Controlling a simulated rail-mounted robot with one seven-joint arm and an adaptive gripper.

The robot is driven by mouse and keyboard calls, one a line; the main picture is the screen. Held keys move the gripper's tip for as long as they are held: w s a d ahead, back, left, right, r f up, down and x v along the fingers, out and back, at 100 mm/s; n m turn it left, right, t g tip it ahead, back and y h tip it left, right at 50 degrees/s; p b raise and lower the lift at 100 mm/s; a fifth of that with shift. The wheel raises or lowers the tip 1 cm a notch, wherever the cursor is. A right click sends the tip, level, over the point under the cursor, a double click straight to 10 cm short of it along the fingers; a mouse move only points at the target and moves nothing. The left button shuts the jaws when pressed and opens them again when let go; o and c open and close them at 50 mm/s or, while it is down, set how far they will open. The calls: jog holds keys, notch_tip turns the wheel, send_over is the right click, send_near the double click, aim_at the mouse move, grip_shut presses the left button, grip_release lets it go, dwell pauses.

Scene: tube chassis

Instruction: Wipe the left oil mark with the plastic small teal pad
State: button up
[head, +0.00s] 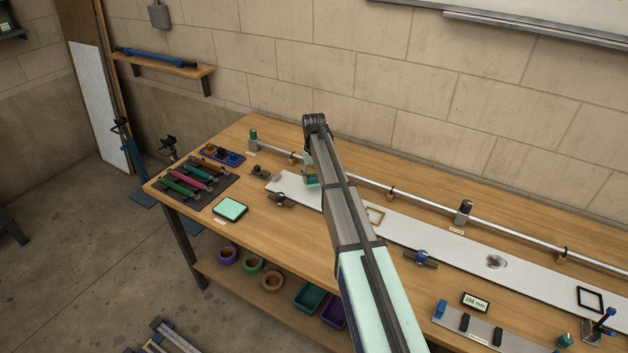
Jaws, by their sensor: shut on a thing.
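My gripper (312,182) is low over the left end of the long pale plate (450,246), mostly hidden by my own arm. It is shut on a small teal thing, which I take to be the small teal pad; its outline and whether it touches the plate are hard to tell. A dark smudge, an oil mark (495,262), shows on the plate's right part. I see no mark on the left part; my arm covers some of it. A mint-coloured square with a dark rim (230,209) lies at the table's front left.
A metal tube (415,195) on supports runs behind the plate. Coloured tools lie on a dark mat (215,199) at left. Tape rolls and bins sit on the lower shelf.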

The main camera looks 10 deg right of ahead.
jog(key=shift+r+p, duration=0.85)
jog(key=shift+r, duration=1.3)
